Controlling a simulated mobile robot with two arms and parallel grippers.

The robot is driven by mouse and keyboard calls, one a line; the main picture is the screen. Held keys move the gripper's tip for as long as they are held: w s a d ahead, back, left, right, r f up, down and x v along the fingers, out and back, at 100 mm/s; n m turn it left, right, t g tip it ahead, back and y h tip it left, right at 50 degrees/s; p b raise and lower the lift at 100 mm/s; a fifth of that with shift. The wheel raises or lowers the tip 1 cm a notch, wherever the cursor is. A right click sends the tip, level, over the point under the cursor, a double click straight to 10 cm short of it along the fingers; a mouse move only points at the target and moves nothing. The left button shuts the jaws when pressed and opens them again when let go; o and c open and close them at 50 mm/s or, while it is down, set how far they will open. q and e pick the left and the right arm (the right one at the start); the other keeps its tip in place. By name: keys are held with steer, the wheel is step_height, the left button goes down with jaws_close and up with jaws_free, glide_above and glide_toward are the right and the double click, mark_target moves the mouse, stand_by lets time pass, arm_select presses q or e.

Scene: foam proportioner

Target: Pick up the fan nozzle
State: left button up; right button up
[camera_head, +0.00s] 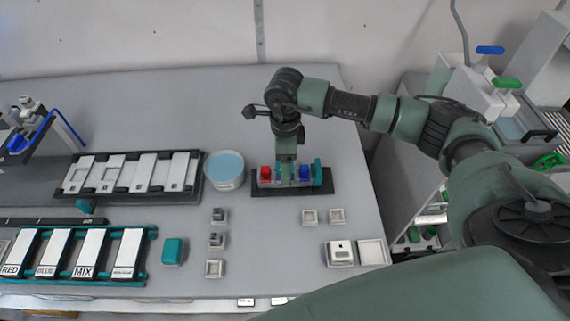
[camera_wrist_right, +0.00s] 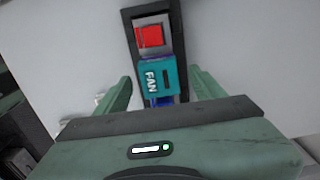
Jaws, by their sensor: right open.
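The fan nozzle (camera_wrist_right: 155,77) is a teal block marked FAN in a black rack (camera_head: 262,190). In the right wrist view it sits between a red block (camera_wrist_right: 149,36) and a blue part (camera_wrist_right: 160,101), which my gripper partly hides. My right gripper (camera_wrist_right: 162,86) is open and empty, with one finger on each side of the fan nozzle. Whether the fingers touch it I cannot tell. In the head view the right gripper (camera_head: 286,172) points down over the rack and largely hides its middle. My left gripper is not in view.
A white tub (camera_head: 224,172) with a light-blue top stands close left of the rack. A teal piece (camera_head: 317,172) stands at the rack's right end. Small white holders (camera_head: 309,217) lie in front. A dark tray with white plates (camera_head: 190,171) is further left.

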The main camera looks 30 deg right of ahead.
steer(key=c, duration=1.4)
